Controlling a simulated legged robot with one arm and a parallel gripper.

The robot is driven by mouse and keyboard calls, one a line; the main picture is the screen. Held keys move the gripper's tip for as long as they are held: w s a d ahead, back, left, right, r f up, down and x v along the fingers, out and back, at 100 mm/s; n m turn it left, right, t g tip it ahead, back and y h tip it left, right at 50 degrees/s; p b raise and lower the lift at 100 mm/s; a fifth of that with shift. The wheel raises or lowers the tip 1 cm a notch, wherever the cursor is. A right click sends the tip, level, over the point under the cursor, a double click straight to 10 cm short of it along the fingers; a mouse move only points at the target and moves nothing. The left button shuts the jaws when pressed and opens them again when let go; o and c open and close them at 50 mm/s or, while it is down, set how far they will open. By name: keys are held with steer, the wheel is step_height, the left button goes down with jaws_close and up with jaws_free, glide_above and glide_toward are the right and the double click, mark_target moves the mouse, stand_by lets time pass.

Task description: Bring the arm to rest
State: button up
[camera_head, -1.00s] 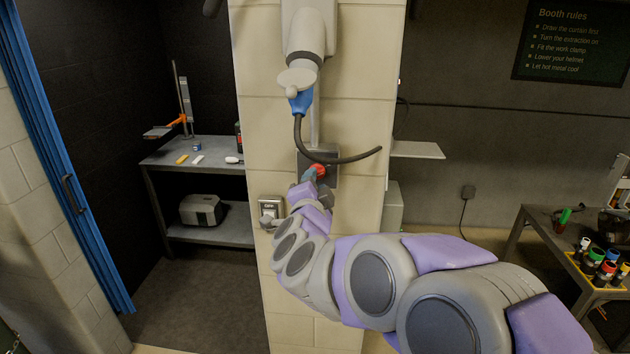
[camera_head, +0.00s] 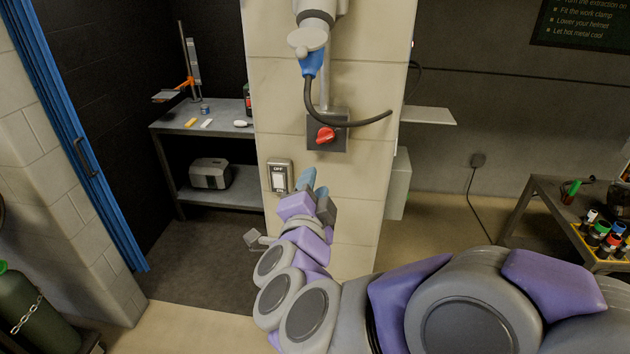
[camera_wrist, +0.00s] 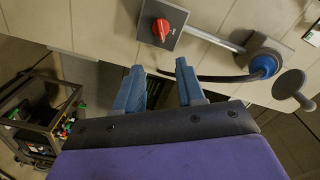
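My gripper (camera_head: 314,186) is in front of the pale block pillar (camera_head: 345,250), below the red rotary switch (camera_head: 326,135) on its dark box. In the wrist view my gripper (camera_wrist: 157,88) has its two blue fingers apart with nothing between them. The red switch (camera_wrist: 161,29) shows beyond the fingers there, clear of them. My purple and grey arm reaches in from the lower right in the head view.
A wall switch marked OFF (camera_head: 279,177) is left of my gripper. A black cable hangs from a blue plug (camera_head: 311,63) above. A workbench (camera_head: 220,125) stands left, a table with bottles (camera_head: 545,190) right. A green cylinder (camera_head: 35,310) is lower left.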

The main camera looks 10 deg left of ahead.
steer(key=s+f+n+g+y+b, duration=0.2)
steer(key=s+f+n+g+y, duration=0.1)
steer(key=s+f+n+g, duration=0.25)
steer(key=s+f+n+g+y+b, duration=0.35)
steer(key=f+n, duration=0.25)
steer(key=f, duration=0.2)
steer(key=s+d+f+g+h+b, duration=0.1)
steer(key=s+d+f+g+h, duration=0.1)
steer(key=s+d, duration=0.4)
steer(key=s+d+f+g+h, duration=0.2)
steer(key=s+d+f+g, duration=0.3)
steer(key=s, duration=0.4)
steer(key=s+d+f+n+g+h+b, duration=0.1)
steer(key=s+d+f+g+h, duration=0.1)
steer(key=s+d+f, duration=0.3)
steer(key=s+d+g, duration=0.1)
steer(key=s+d, duration=0.2)
steer(key=shift+d+g+b, duration=0.35)
steer(key=shift+g, duration=0.05)
